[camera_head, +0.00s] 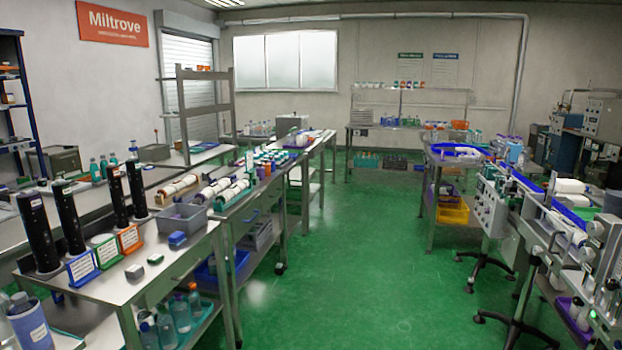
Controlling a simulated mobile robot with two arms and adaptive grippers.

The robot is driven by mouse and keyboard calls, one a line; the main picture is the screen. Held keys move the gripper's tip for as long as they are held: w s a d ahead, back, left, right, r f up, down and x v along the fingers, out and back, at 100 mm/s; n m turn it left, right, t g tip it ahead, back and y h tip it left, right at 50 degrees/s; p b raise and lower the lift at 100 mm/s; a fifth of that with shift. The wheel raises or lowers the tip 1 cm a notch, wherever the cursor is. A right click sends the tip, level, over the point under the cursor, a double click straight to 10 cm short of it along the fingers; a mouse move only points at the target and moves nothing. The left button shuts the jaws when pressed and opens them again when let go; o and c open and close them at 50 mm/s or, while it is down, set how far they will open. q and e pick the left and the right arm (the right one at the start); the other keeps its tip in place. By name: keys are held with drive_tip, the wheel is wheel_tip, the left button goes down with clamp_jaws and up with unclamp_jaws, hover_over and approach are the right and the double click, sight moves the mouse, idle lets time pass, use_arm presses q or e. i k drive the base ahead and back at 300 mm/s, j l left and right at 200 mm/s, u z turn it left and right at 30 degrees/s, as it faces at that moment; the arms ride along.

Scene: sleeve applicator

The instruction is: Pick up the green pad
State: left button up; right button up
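I cannot single out the green pad with certainty. Two small block-like pieces lie at the front of the near left steel table (85,289): a grey one (135,271) and a darker, greenish-grey one (155,258) just behind and to its right. Both are too small to identify surely. A green-framed card stand (107,252) is upright to their left, between a blue-framed one (82,268) and an orange-framed one (130,239). Neither of my grippers is in view.
Several tall black cylinders (68,217) stand behind the cards. A grey bin (181,219) and a small blue item (177,239) are on the table's right side. Bottles (181,314) sit on the shelf below. The green floor aisle (345,260) is clear; machinery (492,207) lines the right.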

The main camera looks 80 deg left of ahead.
sight(255, 180)
drive_tip(key=u, duration=3.1)
drive_tip(key=z, duration=1.15)
drive_tip(key=i+j+u, duration=0.15)
drive_tip(key=i, duration=0.45)
drive_tip(key=i+j+u, duration=0.2)
drive_tip(key=i, duration=0.4)
drive_tip(key=i+u, duration=0.15)
drive_tip(key=i, duration=0.45)
drive_tip(key=i+l+u, duration=0.15)
drive_tip(key=i, duration=0.5)
drive_tip(key=i+l+u, duration=0.2)
drive_tip(key=i, duration=0.4)
drive_tip(key=i+l+u, duration=0.15)
drive_tip(key=i, duration=0.45)
